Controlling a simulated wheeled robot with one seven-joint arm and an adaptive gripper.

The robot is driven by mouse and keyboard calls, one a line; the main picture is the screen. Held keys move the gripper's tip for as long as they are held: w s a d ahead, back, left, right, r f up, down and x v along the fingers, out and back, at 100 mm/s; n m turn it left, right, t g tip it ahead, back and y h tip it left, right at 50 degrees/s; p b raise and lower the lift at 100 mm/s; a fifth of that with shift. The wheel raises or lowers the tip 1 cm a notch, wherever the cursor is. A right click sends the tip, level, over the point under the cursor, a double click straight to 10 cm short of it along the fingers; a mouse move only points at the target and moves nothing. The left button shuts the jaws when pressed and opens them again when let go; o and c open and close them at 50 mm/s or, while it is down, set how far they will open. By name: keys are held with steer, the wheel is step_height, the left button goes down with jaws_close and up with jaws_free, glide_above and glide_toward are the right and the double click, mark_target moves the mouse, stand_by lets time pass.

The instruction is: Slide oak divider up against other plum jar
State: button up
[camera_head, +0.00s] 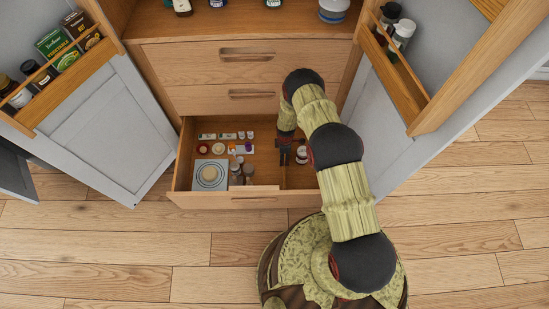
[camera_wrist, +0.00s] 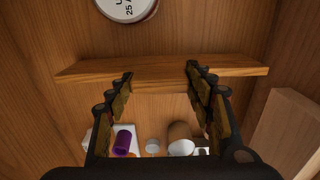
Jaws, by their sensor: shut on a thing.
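The oak divider (camera_wrist: 160,70) is a thin wooden board that runs across the open drawer in the wrist view. My gripper (camera_wrist: 160,76) is shut on it, with one finger towards each side of the picture; it also shows in the head view (camera_head: 285,158), reaching down into the drawer. A jar with a white printed lid (camera_wrist: 126,8) stands beyond the divider, cut off by the top edge of the wrist view, with bare drawer floor between them. In the head view the jar (camera_head: 302,155) is right of my gripper.
The drawer's left side holds a plate on a square board (camera_head: 210,175), a purple item (camera_wrist: 122,142), and several small jars and bottles. A wooden block (camera_wrist: 284,130) is at the right in the wrist view. Open cabinet doors (camera_head: 90,125) stand at both sides.

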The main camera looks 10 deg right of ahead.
steer(key=shift+s+d, duration=0.25)
steer(key=shift+d, duration=0.65)
steer(key=o, duration=1.7)
steer(key=shift+r, duration=0.15)
step_height(320, 180, up, 12)
steer(key=shift+c, duration=0.3)
